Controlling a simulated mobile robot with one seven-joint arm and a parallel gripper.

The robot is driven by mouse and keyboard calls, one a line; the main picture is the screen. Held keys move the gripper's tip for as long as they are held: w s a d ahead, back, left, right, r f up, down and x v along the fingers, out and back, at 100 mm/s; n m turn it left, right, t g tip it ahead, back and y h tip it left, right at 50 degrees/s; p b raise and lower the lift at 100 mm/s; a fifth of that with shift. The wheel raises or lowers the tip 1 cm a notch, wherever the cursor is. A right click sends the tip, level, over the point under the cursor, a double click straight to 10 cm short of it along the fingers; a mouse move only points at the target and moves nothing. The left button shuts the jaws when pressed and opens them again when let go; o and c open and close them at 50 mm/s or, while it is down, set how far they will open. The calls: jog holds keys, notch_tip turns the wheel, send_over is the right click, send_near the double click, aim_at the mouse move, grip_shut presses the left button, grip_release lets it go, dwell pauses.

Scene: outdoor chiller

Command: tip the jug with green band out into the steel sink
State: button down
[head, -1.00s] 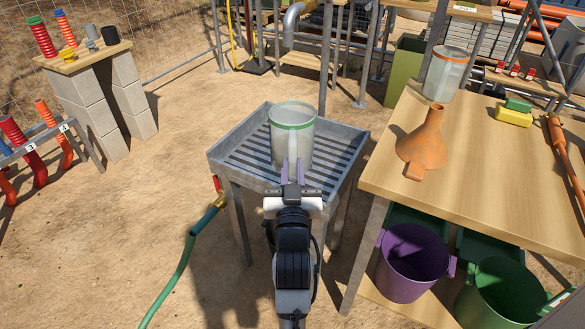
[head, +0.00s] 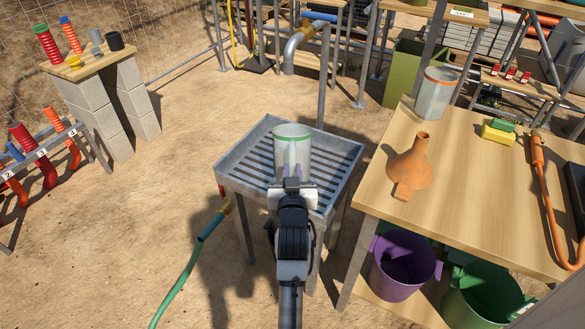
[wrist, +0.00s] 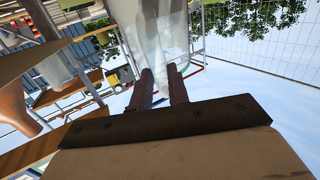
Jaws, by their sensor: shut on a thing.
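The jug with green band (head: 292,152) is a pale, translucent vessel, upright over the slatted grey steel sink (head: 237,155), which stands on legs. My gripper (head: 292,176) is shut on the jug's near side, apparently at its handle. In the wrist view the jug (wrist: 160,28) rises beyond my gripper's two fingers (wrist: 161,82). I cannot tell whether its base touches the slats. What is inside the jug is hidden.
A wooden table (head: 480,190) to the right holds an orange funnel (head: 410,170), an orange-banded jug (head: 436,95) and a yellow sponge (head: 498,132). A pipe elbow (head: 298,45) stands behind the sink. A green hose (head: 180,285) lies left. Open ground is at left.

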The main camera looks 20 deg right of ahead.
aim_at(292, 151)
jog(key=shift+w+r+g+y+p, duration=0.15)
jog(key=shift+g+p, duration=0.3)
jog(key=shift+p, duration=0.9)
jog(key=shift+r+g+y+p, duration=0.25)
jog(key=shift+g+p, duration=0.2)
jog(key=shift+p, duration=0.85)
jog(key=shift+w+d+f+g+p, duration=0.1)
jog(key=shift+f+g+p, duration=0.15)
jog(key=shift+p, duration=0.35)
jog(key=shift+w+d+r+g+y, duration=0.1)
jog(key=shift+w+r+g+y, duration=0.1)
jog(key=shift+r+g, duration=0.3)
jog(key=shift+w+d+r+g+y, duration=0.1)
jog(key=shift+r+g+y, duration=0.15)
jog(key=shift+r, duration=0.45)
jog(key=shift+w+r+g, duration=0.3)
jog(key=shift+r, duration=0.55)
jog(key=shift+w+d+r+g+y, duration=0.15)
jog(key=shift+r+g+y, duration=0.1)
jog(key=shift+r+g, duration=0.05)
jog(key=shift+w+d+r+g+y, duration=0.15)
jog(key=shift+w+r+g, duration=0.15)
jog(key=shift+r, duration=0.25)
jog(key=shift+w+d+r+g+y, duration=0.15)
jog(key=shift+w+r+g, duration=0.15)
jog(key=shift+r, duration=0.2)
